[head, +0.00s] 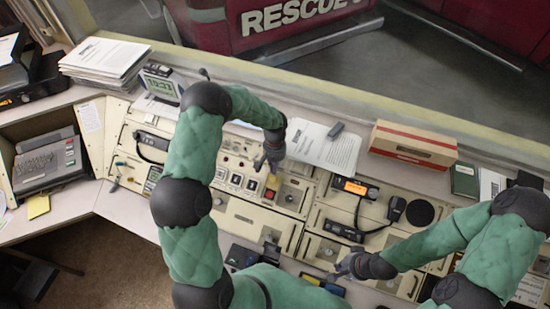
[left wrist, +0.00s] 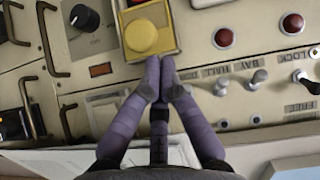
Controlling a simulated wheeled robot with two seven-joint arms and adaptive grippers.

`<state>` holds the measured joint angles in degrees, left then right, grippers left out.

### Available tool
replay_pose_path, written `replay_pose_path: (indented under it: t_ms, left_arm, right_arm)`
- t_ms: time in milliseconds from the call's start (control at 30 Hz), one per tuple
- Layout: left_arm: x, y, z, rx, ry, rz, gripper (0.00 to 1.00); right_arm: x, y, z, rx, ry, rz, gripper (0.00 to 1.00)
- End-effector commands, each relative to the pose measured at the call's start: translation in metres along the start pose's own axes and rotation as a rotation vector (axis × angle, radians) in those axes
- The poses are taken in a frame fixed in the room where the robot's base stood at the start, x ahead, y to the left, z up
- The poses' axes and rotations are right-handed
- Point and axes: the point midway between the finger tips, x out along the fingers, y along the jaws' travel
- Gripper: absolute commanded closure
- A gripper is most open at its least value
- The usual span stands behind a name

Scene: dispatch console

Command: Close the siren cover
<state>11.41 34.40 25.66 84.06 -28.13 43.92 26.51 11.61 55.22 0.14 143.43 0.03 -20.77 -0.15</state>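A yellow square guard with a round yellow button (left wrist: 141,37) sits on the cream panel, at the top middle of the left wrist view. In the head view this yellow unit (head: 272,184) is small, just below my left gripper (head: 266,163). I cannot clearly make out a separate siren cover or its angle. My left gripper's fingertips (left wrist: 161,78) are together at the guard's near edge, with nothing visible between them; whether they touch it is unclear. My right gripper (head: 342,269) is low over the front of the console, away from the yellow unit; its fingers are too small to read.
Red buttons (left wrist: 223,38) and toggle switches (left wrist: 258,78) lie right of the yellow unit in the left wrist view. A black knob (left wrist: 84,17) and metal handles lie left. Papers (head: 322,146), a cardboard box (head: 413,146) and a radio handset (head: 396,209) also occupy the console.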

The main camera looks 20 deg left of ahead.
Motion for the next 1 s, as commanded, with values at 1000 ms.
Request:
replay_pose_path:
  t_ms: [1000]
  left_arm:
    - [0.044, -0.010, 0.048, 0.001, -0.001, 0.000, 1.00]
  right_arm:
    - [0.030, 0.011, -0.001, 0.000, 0.000, 0.000, 1.00]
